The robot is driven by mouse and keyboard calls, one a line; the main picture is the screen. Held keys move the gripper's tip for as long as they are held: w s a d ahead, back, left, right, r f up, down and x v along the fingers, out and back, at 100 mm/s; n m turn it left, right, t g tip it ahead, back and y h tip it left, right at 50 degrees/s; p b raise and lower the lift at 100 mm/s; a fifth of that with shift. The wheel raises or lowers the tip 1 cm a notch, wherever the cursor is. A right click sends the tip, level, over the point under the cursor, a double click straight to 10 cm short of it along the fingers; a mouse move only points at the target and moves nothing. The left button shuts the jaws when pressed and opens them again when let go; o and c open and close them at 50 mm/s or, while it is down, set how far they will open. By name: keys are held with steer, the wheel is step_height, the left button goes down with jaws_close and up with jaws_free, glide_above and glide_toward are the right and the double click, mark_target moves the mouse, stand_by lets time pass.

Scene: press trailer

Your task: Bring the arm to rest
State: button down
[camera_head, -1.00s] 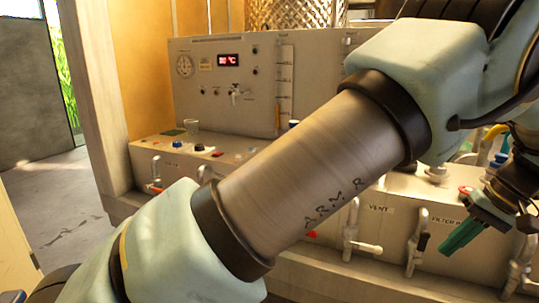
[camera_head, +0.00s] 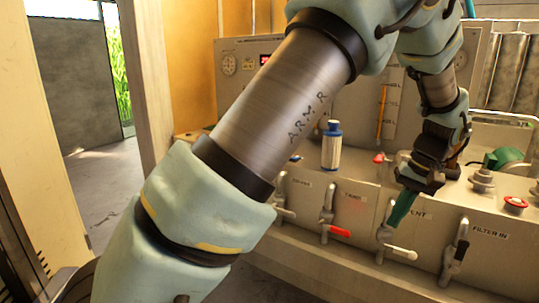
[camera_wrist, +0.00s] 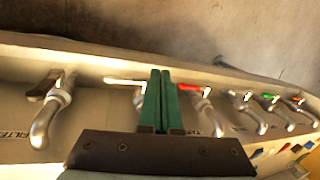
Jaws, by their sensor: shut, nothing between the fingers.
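My arm crosses the head view from the lower left, bends at the top and comes down at the right. My gripper (camera_head: 401,208) has green fingers pointing down, close in front of the panel bench near the valve by the "VENT" label. In the wrist view my gripper (camera_wrist: 160,75) shows its two fingers side by side, shut and empty. The fingertips appear between a white-handled valve (camera_wrist: 128,84) and a red-handled valve (camera_wrist: 203,100). I cannot tell whether the fingers touch a valve.
A bench (camera_head: 350,262) with several lever valves runs across the head view. A white bottle with a blue cap (camera_head: 331,146) stands on it, left of my gripper. A red button (camera_head: 515,203) is at the right. Open floor (camera_head: 108,190) lies at the left by the doorway.

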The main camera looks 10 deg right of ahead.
steer(key=w+a+n+h, duration=0.1)
steer(key=w+a, duration=0.3)
steer(key=a, duration=0.6)
steer(key=w+a+n+h, duration=0.1)
steer(key=w+a, duration=0.3)
steer(key=a, duration=0.6)
steer(key=s+a+n, duration=0.1)
steer(key=s+a, duration=0.2)
steer(key=a, duration=0.8)
steer(key=s+a+n+h, duration=0.1)
steer(key=s+a, duration=0.1)
steer(key=a, duration=0.8)
steer(key=shift+s+a+n+t, duration=0.35)
steer(key=shift+s+n+t, duration=0.05)
